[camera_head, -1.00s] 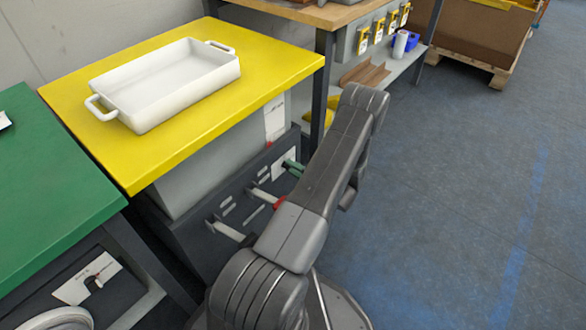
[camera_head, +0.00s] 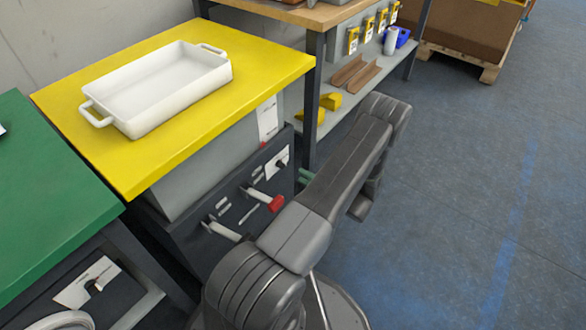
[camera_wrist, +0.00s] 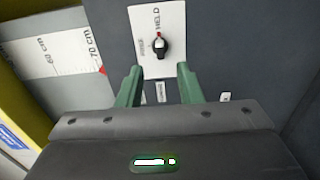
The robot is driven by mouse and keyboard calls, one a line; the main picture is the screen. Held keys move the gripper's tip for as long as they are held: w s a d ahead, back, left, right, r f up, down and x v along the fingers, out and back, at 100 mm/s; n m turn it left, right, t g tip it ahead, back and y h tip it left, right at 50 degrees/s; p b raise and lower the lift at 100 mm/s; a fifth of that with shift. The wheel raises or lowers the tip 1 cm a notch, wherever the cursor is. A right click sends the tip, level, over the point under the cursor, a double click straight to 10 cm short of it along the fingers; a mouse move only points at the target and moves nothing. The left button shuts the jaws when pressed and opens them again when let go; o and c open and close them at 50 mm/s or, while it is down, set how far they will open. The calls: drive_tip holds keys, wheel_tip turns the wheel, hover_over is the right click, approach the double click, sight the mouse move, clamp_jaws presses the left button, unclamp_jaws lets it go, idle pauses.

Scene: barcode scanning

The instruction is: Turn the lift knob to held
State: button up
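The lift knob (camera_wrist: 162,47) is black with a red mark at its upper end, on a white plate (camera_wrist: 174,18). The plate reads "HELD" at the upper right of the knob; smaller lettering at its left is hard to read. The red mark points up, close to the "HELD" lettering. My gripper (camera_wrist: 159,68) has two green fingers standing apart with nothing between them. The knob lies beyond the fingertips, apart from them. In the head view the knob (camera_head: 281,163) shows on the dark panel, left of my gripper's green fingers (camera_head: 305,178), which my arm partly hides.
A lever with a red end (camera_head: 275,203) and another pale lever (camera_head: 224,231) stick out from the panel. Above is a yellow table (camera_head: 180,150) bearing a white tray (camera_head: 222,78). A height scale (camera_wrist: 55,48) is left of the plate. Open floor (camera_head: 450,220) lies right.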

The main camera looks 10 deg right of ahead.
sight(285, 166)
drive_tip(key=v, duration=0.5)
drive_tip(key=shift+s+d+p, duration=0.15)
drive_tip(key=shift+p, duration=0.25)
drive_tip(key=b+x, duration=0.3)
drive_tip(key=x, duration=1)
drive_tip(key=shift+w+a, duration=0.3)
